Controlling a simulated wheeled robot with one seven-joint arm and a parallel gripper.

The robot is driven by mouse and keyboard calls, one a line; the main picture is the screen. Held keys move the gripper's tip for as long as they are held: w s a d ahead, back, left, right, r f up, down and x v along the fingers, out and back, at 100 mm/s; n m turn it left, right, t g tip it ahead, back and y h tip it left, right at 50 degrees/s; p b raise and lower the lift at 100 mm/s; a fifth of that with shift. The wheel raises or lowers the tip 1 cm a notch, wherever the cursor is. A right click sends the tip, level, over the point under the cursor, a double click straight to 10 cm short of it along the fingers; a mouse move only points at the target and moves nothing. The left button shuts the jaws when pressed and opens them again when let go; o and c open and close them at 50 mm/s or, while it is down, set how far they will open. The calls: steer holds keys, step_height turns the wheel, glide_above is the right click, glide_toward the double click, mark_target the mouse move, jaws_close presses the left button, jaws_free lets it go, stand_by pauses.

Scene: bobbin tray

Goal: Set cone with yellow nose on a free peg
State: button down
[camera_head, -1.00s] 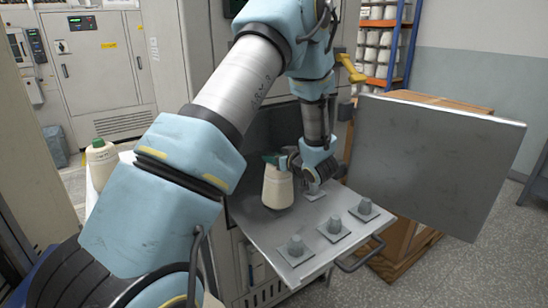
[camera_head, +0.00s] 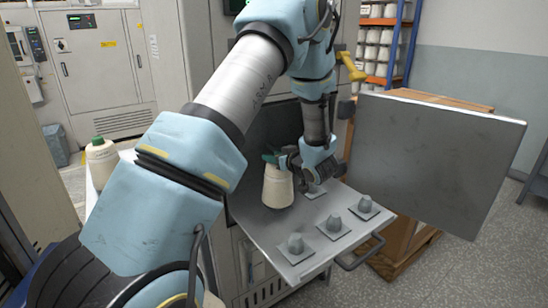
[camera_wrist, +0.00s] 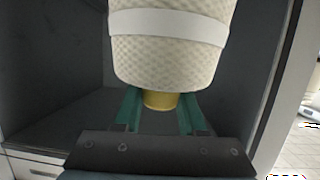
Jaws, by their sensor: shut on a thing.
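The cream cone with the yellow nose (camera_wrist: 160,99) shows large in the wrist view, with a white band around its body. My gripper (camera_wrist: 158,112) has its green fingers on either side of the yellow nose and is shut on it. In the head view the cone (camera_head: 278,188) is upright at the back left of the grey peg tray (camera_head: 262,226), and my gripper (camera_head: 273,158) is at its top. Whether its base touches the tray or covers a peg I cannot tell. Free pegs stand at the front (camera_head: 295,243), middle (camera_head: 333,222) and right (camera_head: 364,204); another base (camera_head: 315,190) is partly hidden by my wrist.
Another cone with a green nose (camera_head: 101,160) stands at the left, beyond my arm. A large grey panel (camera_head: 435,160) stands right of the tray, before a wooden box (camera_head: 400,240). Dark machine walls (camera_wrist: 50,60) close in around the cone. A handle (camera_head: 360,256) juts from the tray's front.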

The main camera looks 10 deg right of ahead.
steer(key=shift+f+b, duration=0.55)
steer(key=shift+f, duration=0.25)
steer(key=shift+c, duration=2)
jaws_free()
steer(key=b+v, duration=0.2)
steer(key=v, duration=0.8)
steer(key=shift+s+r, duration=0.15)
steer(key=shift+s, duration=0.2)
steer(key=shift+d, duration=0.15)
